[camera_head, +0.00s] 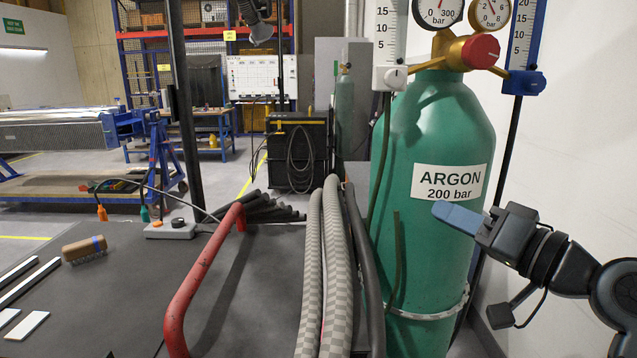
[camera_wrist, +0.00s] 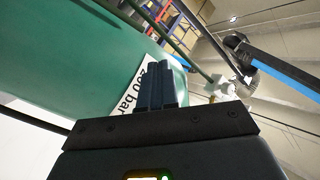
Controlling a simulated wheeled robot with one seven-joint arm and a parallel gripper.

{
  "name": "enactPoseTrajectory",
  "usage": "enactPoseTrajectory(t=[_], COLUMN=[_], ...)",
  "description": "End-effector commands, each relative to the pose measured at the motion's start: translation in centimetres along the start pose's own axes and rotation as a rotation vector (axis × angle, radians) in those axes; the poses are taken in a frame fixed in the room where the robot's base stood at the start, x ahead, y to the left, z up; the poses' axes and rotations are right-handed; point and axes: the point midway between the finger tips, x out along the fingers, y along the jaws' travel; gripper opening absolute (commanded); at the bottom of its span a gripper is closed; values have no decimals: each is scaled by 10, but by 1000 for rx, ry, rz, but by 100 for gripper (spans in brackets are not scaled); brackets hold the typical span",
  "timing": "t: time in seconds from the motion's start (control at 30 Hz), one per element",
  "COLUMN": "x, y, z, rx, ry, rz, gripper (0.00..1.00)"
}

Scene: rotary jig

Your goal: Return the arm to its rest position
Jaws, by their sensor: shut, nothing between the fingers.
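My gripper (camera_head: 457,217) is at the right side of the head view, raised in front of the green argon cylinder (camera_head: 430,150). Its blue fingers are shut with nothing between them and point left. In the wrist view the shut fingers (camera_wrist: 157,88) stand against the cylinder (camera_wrist: 90,50), with part of its white label (camera_wrist: 130,95) showing beside them. From these views I cannot tell whether the fingers touch the cylinder. My arm bends away to the lower right in the head view.
A dark table (camera_head: 250,280) carries a red curved handle (camera_head: 200,280), a brush (camera_head: 84,249) and white strips (camera_head: 27,326). Checkered hoses (camera_head: 337,270) run beside the cylinder. Gauges (camera_head: 439,10) and flowmeters (camera_head: 390,45) sit on top. A white wall (camera_head: 590,120) stands at the right.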

Motion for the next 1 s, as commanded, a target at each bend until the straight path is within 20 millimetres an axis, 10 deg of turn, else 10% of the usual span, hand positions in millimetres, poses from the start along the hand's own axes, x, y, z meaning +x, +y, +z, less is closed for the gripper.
enactPoseTrajectory(t=[0.5, 1.0], x=[-100, -265], y=[44, 4], z=[184, 293], rx=[76, -162], ry=[151, 88], rz=[386, 690], gripper=[0, 0])
